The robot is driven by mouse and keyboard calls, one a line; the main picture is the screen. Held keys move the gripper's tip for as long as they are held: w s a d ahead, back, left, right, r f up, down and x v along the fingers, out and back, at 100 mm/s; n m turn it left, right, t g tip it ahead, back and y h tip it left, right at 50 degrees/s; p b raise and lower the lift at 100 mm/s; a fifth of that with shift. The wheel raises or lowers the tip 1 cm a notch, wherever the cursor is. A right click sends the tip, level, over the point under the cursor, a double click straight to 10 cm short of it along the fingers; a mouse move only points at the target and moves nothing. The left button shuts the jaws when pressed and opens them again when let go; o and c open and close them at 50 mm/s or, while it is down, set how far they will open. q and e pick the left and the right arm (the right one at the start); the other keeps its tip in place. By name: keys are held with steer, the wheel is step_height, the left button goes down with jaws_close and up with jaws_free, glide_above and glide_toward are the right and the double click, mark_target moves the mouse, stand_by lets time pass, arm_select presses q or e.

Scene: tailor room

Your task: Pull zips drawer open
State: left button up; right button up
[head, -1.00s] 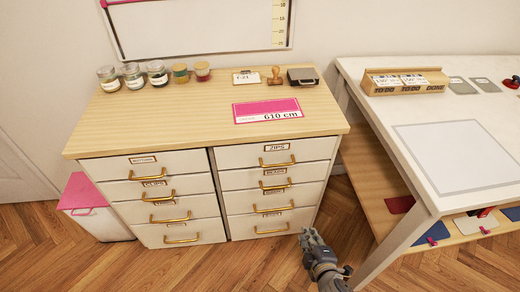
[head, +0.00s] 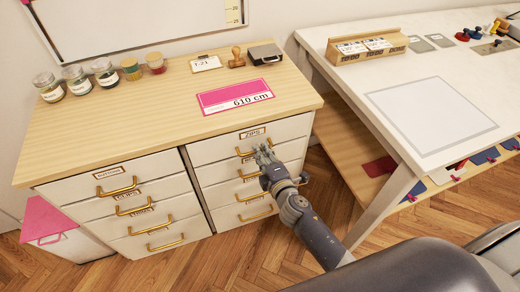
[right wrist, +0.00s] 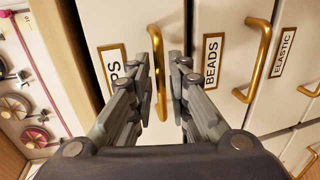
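The zips drawer (head: 225,151) is the top drawer of the cabinet's right column and looks shut. Its label (head: 252,133) reads ZIPS. Its gold handle is partly hidden by my gripper in the head view and shows in the right wrist view as the zips handle (right wrist: 159,72), next to the partly hidden label (right wrist: 113,72). My right gripper (head: 265,152) is at the drawer front. In the right wrist view the right gripper (right wrist: 160,70) is open, with its fingers on either side of the handle and gaps visible. My left gripper is not in view.
The beads drawer handle (right wrist: 256,62) is close beside the gripper. The cabinet top (head: 150,118) bears jars, a stamp and a pink 610 cm card (head: 235,96). A white table (head: 345,75) stands close on the right. The wood floor (head: 240,255) before the cabinet is clear.

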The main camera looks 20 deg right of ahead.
steer(key=shift+x, duration=1.1)
jaws_close()
steer(key=shift+s, duration=0.1)
